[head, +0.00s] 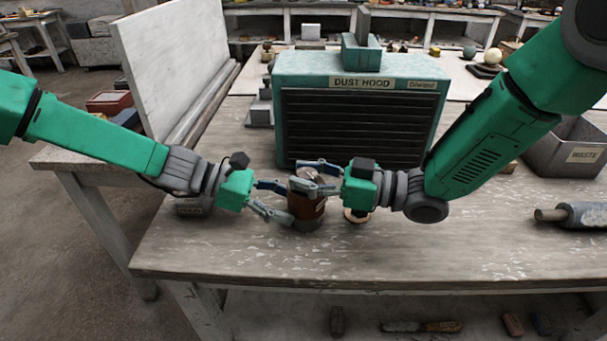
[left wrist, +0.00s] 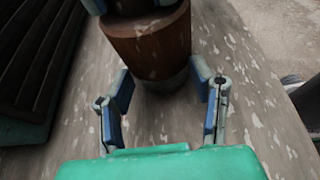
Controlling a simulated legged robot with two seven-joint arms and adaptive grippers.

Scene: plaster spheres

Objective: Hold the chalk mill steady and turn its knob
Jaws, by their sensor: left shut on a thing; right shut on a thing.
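The chalk mill (head: 308,208), a reddish-brown cylinder with a darker base, stands upright on the workbench (head: 400,255) in front of the dust hood. My left gripper (head: 286,202) comes from the left at body height and is shut on the mill's body. In the left wrist view, its two fingers (left wrist: 162,76) lie either side of the mill (left wrist: 148,45). My right gripper (head: 303,176) comes from the right and is shut on the knob at the mill's top. Its fingers largely hide the knob.
The teal dust hood (head: 360,75) stands close behind. A small round wooden piece (head: 356,216) lies beneath my right gripper. A grey waste bin (head: 567,150) and a roller-like cylinder (head: 585,214) are at the right. A pale upright board (head: 180,60) stands back left. The bench front is clear.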

